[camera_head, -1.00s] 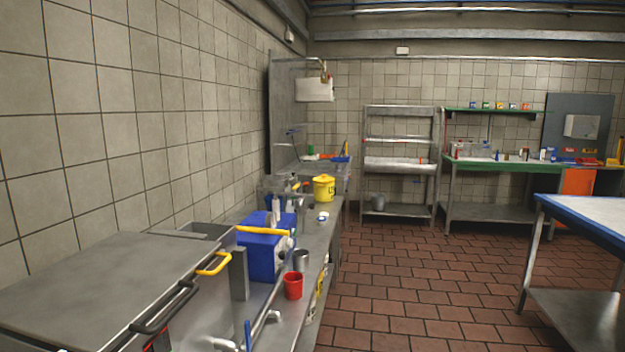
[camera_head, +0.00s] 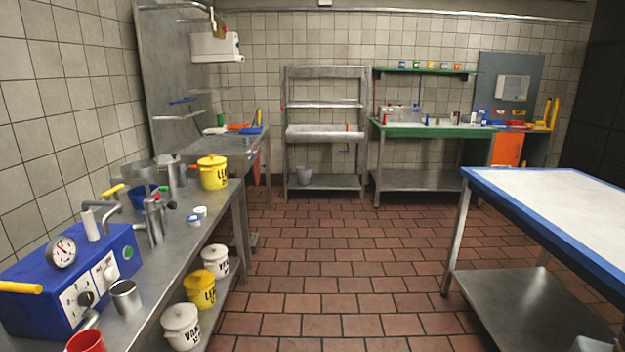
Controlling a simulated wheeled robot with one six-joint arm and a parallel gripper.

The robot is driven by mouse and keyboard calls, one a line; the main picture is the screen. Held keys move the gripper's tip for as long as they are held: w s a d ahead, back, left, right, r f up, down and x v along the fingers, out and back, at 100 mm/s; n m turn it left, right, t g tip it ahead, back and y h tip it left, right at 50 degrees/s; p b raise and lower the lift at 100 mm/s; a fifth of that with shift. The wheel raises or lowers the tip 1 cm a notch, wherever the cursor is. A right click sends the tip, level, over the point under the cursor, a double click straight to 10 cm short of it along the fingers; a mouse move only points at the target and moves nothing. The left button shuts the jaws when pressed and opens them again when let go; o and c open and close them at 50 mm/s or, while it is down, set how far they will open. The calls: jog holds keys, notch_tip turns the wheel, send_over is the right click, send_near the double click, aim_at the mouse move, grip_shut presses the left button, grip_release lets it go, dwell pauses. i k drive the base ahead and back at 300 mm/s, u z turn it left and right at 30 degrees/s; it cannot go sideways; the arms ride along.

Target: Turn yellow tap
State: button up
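A small yellow handle (camera_head: 112,191) tops a bent metal pipe on the left counter, behind a blue machine (camera_head: 72,278). It looks like the yellow tap, but it is small in view. A longer yellow bar (camera_head: 20,287) sticks out at the machine's left, cut by the picture's edge; I cannot tell whether it belongs to a tap. My gripper is not in view.
The left steel counter (camera_head: 190,232) holds a yellow pot (camera_head: 213,172), a metal cup (camera_head: 126,297) and a red cup (camera_head: 87,341). Several lidded pots sit on its lower shelf. A blue-edged table (camera_head: 560,205) stands right. The tiled floor (camera_head: 330,270) between is clear.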

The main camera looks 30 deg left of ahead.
aim_at(107, 194)
jog(key=u, duration=0.25)
jog(key=i, duration=1.8)
jog(key=u, duration=1.3)
jog(key=i, duration=0.95)
jog(key=u, duration=0.95)
